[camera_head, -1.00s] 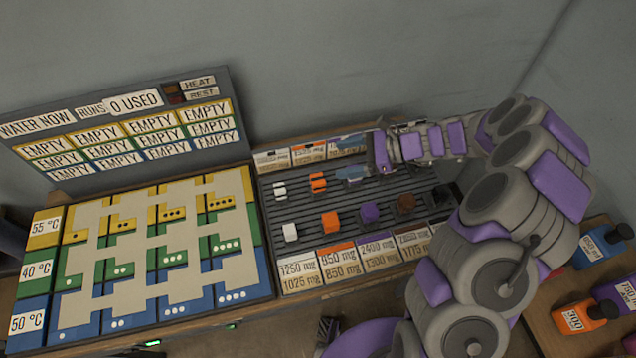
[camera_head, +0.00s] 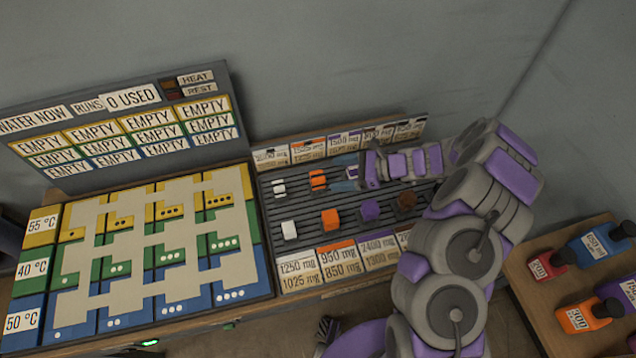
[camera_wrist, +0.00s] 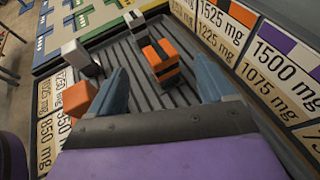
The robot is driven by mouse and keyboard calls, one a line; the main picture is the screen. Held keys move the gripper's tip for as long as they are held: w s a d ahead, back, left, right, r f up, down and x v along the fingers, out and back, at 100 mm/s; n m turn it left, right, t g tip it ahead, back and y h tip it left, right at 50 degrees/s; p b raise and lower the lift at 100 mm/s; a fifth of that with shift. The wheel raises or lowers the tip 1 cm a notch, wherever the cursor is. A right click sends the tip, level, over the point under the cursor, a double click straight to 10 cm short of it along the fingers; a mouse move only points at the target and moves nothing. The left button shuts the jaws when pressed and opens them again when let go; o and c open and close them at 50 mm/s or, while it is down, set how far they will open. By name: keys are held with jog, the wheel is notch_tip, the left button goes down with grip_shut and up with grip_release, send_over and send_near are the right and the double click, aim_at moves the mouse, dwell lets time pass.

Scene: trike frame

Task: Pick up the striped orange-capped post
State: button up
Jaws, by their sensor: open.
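The striped orange-capped post (camera_head: 318,180) stands in the back row of the dark grooved tray, an orange block with dark bands. In the wrist view the striped post (camera_wrist: 161,60) is ahead of my gripper (camera_wrist: 163,78), between the lines of its two blue-grey fingers. My gripper (camera_head: 345,180) is open and empty, just right of the post in the head view. No contact with the post shows.
A striped white post (camera_head: 279,187) stands left of it. Plain white (camera_head: 289,231), orange (camera_head: 330,219), purple (camera_head: 370,210) and brown (camera_head: 407,201) posts form the front row. Label cards (camera_head: 298,272) line the tray. Bottles (camera_head: 585,315) stand at right.

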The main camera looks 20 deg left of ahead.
aim_at(320, 176)
jog(key=b+x, duration=0.1)
jog(key=x, duration=0.5)
jog(key=shift+a, duration=0.1)
jog(key=shift+c, duration=1.4)
grip_shut()
jog(key=shift+r, duration=0.15)
